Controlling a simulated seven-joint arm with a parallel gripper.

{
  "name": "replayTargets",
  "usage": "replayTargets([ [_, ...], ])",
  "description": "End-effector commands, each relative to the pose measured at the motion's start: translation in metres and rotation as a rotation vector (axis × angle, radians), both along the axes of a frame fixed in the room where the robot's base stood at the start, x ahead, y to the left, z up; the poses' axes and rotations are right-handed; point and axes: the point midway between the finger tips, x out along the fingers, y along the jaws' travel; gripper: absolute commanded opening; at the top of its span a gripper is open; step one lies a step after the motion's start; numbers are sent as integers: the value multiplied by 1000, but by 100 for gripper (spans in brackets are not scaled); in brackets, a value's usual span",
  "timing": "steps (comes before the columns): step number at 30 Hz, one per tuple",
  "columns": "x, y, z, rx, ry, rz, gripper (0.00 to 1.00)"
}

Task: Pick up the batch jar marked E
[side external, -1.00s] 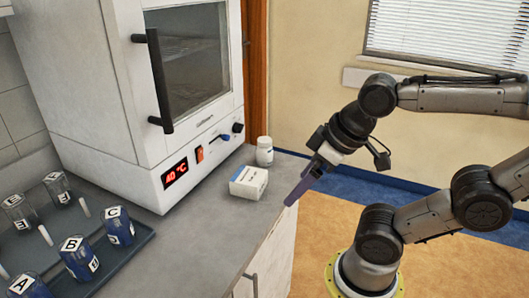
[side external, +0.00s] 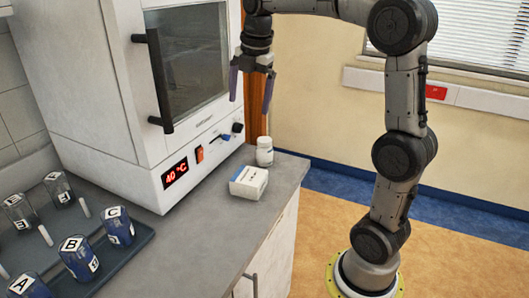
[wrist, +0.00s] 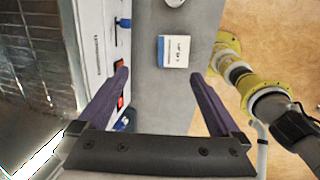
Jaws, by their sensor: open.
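Jars stand on a dark tray (side external: 134,262) at the left of the side view. Three blue-filled ones have lids marked A (side external: 24,286), B (side external: 78,258) and C (side external: 117,227). My gripper (side external: 249,106) is open and empty, pointing down, high above the counter's right part, far right of the jars. In the wrist view its fingers (wrist: 158,74) are spread wide.
A white box (side external: 248,182) and a white bottle (side external: 265,151) stand near the counter's right edge. The counter between tray and box is clear.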

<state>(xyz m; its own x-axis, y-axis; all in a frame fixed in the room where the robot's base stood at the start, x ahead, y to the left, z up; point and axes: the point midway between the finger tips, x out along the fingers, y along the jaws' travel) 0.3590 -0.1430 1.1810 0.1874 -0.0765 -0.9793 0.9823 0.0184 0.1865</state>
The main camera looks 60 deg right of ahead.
Motion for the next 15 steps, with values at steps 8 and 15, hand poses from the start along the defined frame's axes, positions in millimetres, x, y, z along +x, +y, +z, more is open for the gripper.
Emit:
replayTargets([
  [8, 35, -108, -70, 53, 136, -83, 100],
  [15, 24, -137, -107, 93, 191, -150, 100],
])
